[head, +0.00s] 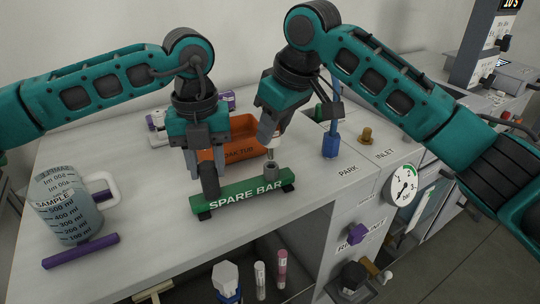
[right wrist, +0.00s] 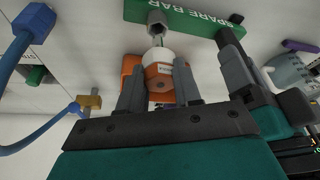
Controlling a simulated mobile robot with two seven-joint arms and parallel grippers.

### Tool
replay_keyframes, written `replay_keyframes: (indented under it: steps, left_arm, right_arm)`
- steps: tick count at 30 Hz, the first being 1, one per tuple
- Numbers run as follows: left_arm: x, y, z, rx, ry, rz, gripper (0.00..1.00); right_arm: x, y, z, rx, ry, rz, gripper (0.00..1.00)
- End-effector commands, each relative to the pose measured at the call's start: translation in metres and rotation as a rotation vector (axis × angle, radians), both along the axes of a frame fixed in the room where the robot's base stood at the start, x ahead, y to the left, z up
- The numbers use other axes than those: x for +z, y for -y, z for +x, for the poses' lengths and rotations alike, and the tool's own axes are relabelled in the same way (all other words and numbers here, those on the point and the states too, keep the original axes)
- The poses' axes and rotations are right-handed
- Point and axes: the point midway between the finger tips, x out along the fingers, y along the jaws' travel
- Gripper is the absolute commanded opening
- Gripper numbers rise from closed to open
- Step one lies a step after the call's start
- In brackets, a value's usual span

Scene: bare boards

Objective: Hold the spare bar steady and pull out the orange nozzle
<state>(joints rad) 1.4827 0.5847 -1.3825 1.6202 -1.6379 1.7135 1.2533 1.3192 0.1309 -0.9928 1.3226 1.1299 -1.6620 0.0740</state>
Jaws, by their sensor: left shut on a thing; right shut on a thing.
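The green spare bar (head: 243,193) lies on the grey bench top, with a dark post at its left end and a grey socket (head: 271,171) near its right. My left gripper (head: 209,168) is shut on the bar's dark post from above. My right gripper (head: 270,140) is shut on the orange nozzle, mostly hidden by the fingers in the head view. In the right wrist view the orange nozzle (right wrist: 158,78) with its white collar sits between the fingers. Its thin metal tip points at the socket (right wrist: 157,22); I cannot tell whether the tip is still inside.
An orange soak tub (head: 228,152) stands behind the bar. A blue fitting with a hose (head: 331,146) and a brass piece (head: 366,136) are at the right, near the PARK and INLET labels. A sample jug (head: 66,208) and a purple rod (head: 80,251) are at the left.

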Motion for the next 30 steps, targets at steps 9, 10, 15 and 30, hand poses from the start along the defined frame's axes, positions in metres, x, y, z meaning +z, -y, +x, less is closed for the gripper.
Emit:
replay_keyframes:
  steps: [9, 10, 15, 30]
  left_arm:
    - [-0.001, 0.000, 0.000, 0.000, -0.001, 0.001, 0.00]
    - [-0.001, 0.000, 0.000, 0.000, -0.001, 0.001, 0.00]
    - [-0.001, 0.000, 0.000, 0.000, -0.001, 0.001, 0.00]
    - [0.000, 0.000, 0.000, 0.000, 0.000, 0.001, 0.62]
  right_arm:
    - [0.020, -0.001, 0.000, 0.001, 0.001, 0.001, 0.00]
    - [0.022, 0.000, 0.000, 0.001, 0.001, 0.001, 0.00]
    - [0.027, -0.001, 0.000, 0.001, 0.000, 0.001, 0.00]
    - [0.027, 0.000, 0.000, 0.001, 0.000, 0.000, 0.00]
